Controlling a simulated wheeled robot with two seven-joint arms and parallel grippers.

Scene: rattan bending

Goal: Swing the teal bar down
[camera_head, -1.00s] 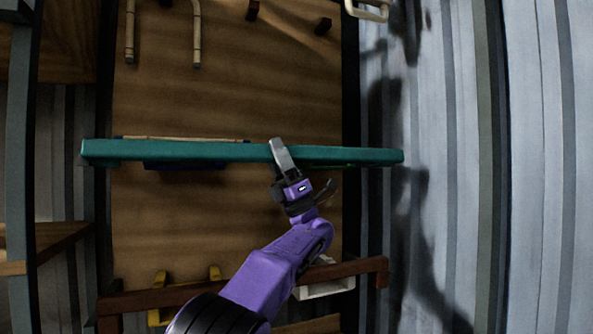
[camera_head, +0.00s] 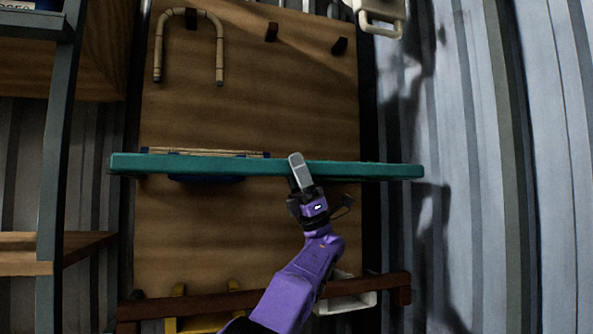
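The teal bar (camera_head: 230,166) lies level across the wooden board in the head view. It reaches past the board on both sides. The purple arm comes up from below. The other finger is hidden or dark, so I cannot tell whether the gripper is closed on the bar.
Straw-coloured rods (camera_head: 205,152) show just behind the bar. A bent rattan piece (camera_head: 220,50) hangs at the upper left of the board (camera_head: 290,100). A brown rail (camera_head: 215,304) crosses below, with a yellow bracket (camera_head: 180,325) and a white bracket (camera_head: 345,304). Shelving (camera_head: 52,170) stands at left.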

